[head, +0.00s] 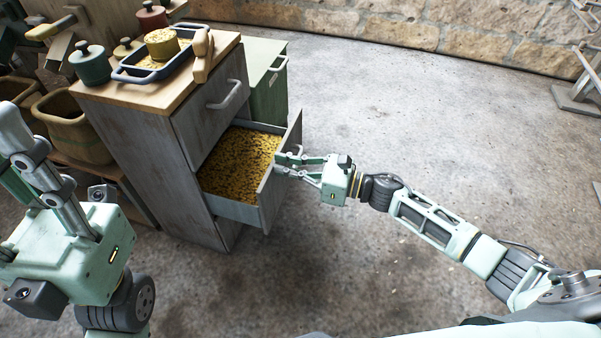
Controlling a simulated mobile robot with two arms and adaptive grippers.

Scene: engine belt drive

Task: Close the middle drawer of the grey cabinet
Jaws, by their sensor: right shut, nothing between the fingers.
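The grey cabinet (140,150) stands left of centre with a wooden top. Its middle drawer (236,209) is pulled out, with a yellow speckled filling inside. The drawer's front panel (281,170) faces right. My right gripper (284,164) is at the outer side of that panel, close to it or touching; I cannot tell which. Its fingers are shut with nothing between them. The drawer's handle is not clearly visible behind the fingers. My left gripper (20,140) is at the left edge, away from the drawer, pointing up; its opening is unclear.
The upper drawer with its handle (229,95) is shut. On the top are a blue tray (125,73), a green pot (90,68) and a wooden object (202,55). A green cabinet (268,85) stands behind.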

